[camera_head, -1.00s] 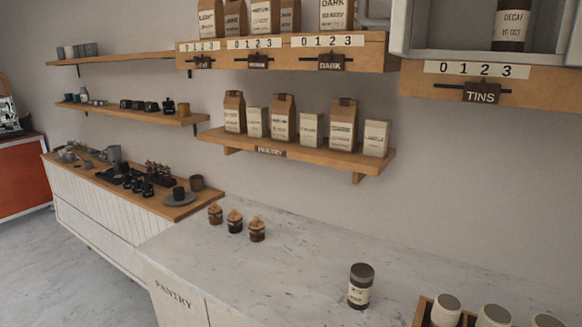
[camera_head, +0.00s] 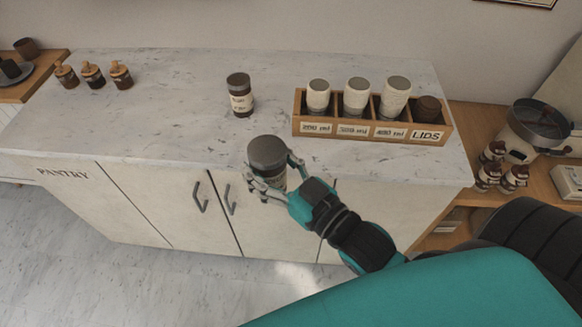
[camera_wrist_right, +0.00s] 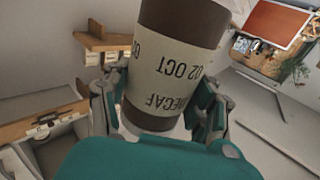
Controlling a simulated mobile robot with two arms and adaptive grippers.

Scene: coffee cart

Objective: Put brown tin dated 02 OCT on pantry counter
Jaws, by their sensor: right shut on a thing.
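My right gripper (camera_head: 268,180) is shut on a brown tin (camera_head: 267,155) with a dark grey lid. In the right wrist view the tin (camera_wrist_right: 172,70) carries a cream label reading "DECAF" and "02 OCT", upside down there, between the fingers (camera_wrist_right: 158,108). In the head view the tin is upright at the front edge of the pantry counter (camera_head: 180,120); I cannot tell its height above the top. Another brown tin (camera_head: 239,95) with a cream label stands on the counter behind it. My left gripper is not in view.
A wooden box (camera_head: 372,130) with stacked cups and lids stands at the counter's back right. Several small corked jars (camera_head: 92,75) stand at the back left. The counter between the jars and the standing tin is clear. A side shelf with a grinder-like container (camera_head: 537,125) is at right.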

